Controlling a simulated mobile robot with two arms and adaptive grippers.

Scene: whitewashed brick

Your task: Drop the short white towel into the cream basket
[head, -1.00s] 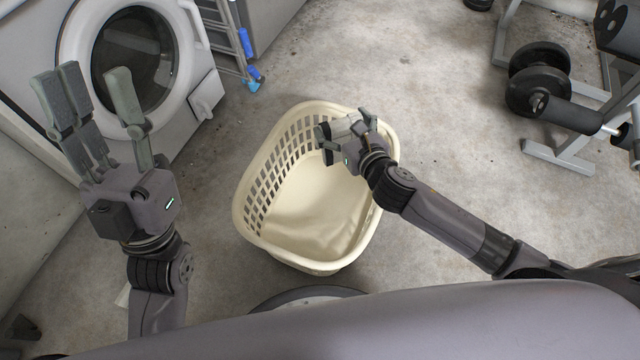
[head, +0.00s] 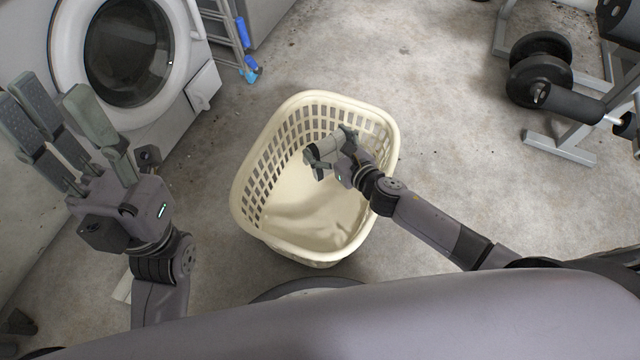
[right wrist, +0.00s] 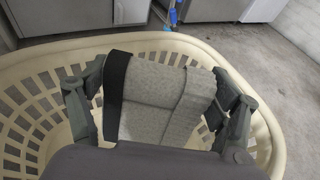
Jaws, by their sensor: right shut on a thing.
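The cream basket (head: 258,228) stands on the floor in the middle of the head view, its lattice wall and pale inside showing. My right gripper (head: 331,152) is over the basket's opening, towards its far right part.
A white front-loading washer (head: 190,65) stands at upper left, with a ladder-like rack (head: 226,32) with blue parts beside it. A weight bench with black dumbbells (head: 540,75) is at upper right. The concrete floor (head: 450,130) around the basket is mostly clear.

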